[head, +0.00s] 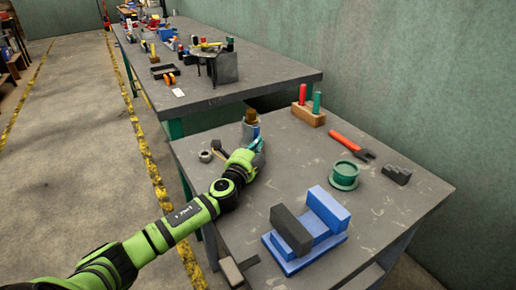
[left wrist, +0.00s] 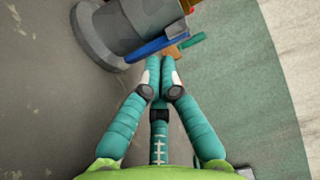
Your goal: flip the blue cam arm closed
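The blue cam arm (left wrist: 152,47) shows in the left wrist view as a blue bar beside a grey round clamp body (left wrist: 95,35). Its outer end lies just beyond my fingertips. In the head view only a small blue part (head: 256,132) shows beside the brown-topped fixture (head: 250,118), near the table's far left corner. My left gripper (left wrist: 160,75) has teal fingers drawn together at the tips, with nothing seen between them. It is close to the bar; whether it touches cannot be told. In the head view this gripper (head: 257,147) is at the fixture's near side. My right gripper is out of view.
The near table (head: 300,165) also holds a blue-and-grey block fixture (head: 318,228), a green round part (head: 344,176), a red-handled wrench (head: 350,144), a wooden block with red and green pegs (head: 308,115) and dark blocks (head: 397,174). A grey ring (head: 205,155) lies left of my gripper.

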